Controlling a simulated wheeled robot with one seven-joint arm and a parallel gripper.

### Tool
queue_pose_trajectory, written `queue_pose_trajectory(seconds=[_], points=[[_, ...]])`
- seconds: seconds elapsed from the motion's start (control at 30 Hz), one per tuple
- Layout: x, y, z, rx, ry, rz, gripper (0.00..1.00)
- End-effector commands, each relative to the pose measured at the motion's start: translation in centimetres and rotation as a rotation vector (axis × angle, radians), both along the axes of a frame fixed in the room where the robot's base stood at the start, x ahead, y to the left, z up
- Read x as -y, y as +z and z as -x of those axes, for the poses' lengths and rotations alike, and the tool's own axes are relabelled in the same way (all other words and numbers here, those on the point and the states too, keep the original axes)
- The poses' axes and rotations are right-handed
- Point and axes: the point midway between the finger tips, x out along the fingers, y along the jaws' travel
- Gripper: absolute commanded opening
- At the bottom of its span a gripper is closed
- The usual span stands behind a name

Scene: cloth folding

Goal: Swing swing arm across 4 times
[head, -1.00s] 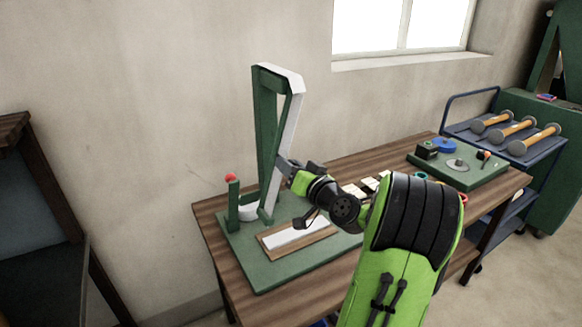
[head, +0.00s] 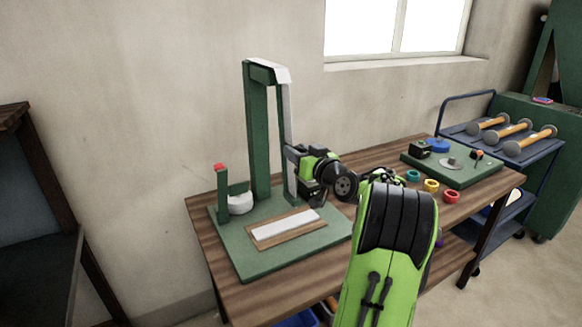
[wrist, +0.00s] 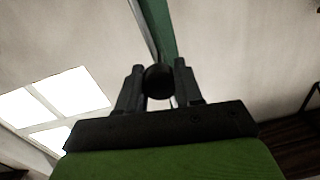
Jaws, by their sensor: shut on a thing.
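The swing arm (head: 287,105) is a long pale bar that hangs from the top of a green post (head: 260,140) on a green base board (head: 245,262). It now hangs close to upright, to the right of the post. My gripper (head: 296,172) is at the lower part of the bar, on its right side. In the wrist view, the two fingers are closed around a dark round knob (wrist: 158,82), with a green beam (wrist: 156,25) behind it. The lowest end of the bar is partly hidden by my gripper.
A short green post with a red top (head: 220,185) and a white round piece (head: 241,203) stand at the board's left. A wood-framed white strip (head: 287,228) lies in front. Coloured rings (head: 431,185) and a second green board (head: 470,172) are to the right.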

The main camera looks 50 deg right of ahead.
Motion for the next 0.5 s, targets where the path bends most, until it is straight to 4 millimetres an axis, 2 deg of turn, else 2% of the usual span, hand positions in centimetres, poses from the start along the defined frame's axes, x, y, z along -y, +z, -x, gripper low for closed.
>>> queue_pose_trajectory(seconds=[0.2, 0.5], points=[[2.3, 0.2, 0.7, -0.040, -0.001, 0.133, 0.00], [3.9, 0.7, 1.2, -0.071, 0.001, 0.227, 0.00]])
